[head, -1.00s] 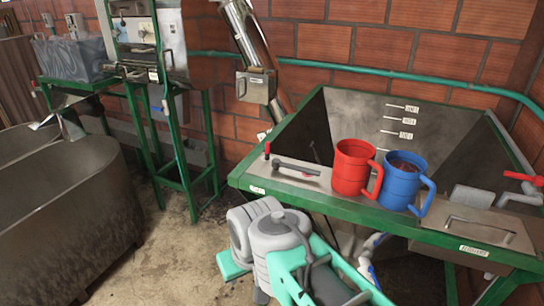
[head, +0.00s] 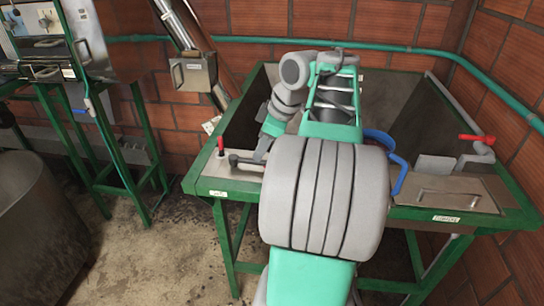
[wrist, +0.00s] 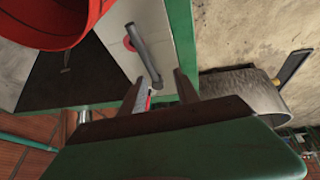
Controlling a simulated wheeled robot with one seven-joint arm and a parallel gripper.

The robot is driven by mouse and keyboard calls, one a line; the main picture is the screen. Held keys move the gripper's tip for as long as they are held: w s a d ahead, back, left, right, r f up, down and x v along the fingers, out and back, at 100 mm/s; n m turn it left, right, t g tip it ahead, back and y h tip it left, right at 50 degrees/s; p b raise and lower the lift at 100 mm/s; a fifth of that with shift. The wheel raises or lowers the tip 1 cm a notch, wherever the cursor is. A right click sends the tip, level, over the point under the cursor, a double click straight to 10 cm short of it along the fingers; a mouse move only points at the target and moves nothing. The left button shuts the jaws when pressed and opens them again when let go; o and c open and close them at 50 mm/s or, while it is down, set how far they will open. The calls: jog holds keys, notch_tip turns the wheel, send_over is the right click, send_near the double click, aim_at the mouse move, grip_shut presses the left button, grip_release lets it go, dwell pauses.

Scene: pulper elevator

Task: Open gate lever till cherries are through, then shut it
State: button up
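The dark grey lever (head: 244,161) lies on the metal plate at the hopper's left front. In the wrist view this lever (wrist: 145,52) has a red piece at its side, and its near end reaches between my fingertips. My gripper (wrist: 164,80) is open, with one finger on each side of that end; I cannot tell whether they touch it. The red mug (wrist: 45,22) shows at the top left of the wrist view and is hidden in the head view. The blue mug's handle (head: 392,160) shows behind my arm. The cherries are hidden.
The green-framed hopper (head: 425,213) fills the front. A red knob (head: 221,145) stands at its left corner and a red-handled valve (head: 478,139) at its right. A second handle (head: 447,196) lies at the right front. A grey tank (head: 40,215) stands left; floor between is clear.

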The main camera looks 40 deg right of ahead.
jog(key=s+d+n, duration=0.1)
jog(key=s+d, duration=0.2)
jog(key=d, duration=0.2)
jog(key=b+x, duration=0.1)
jog(key=x, duration=0.6)
jog(key=shift+w+a+f+b, duration=0.1)
jog(key=shift+w+b, duration=0.2)
jog(key=shift+b, duration=0.1)
grip_shut()
dwell(0.5)
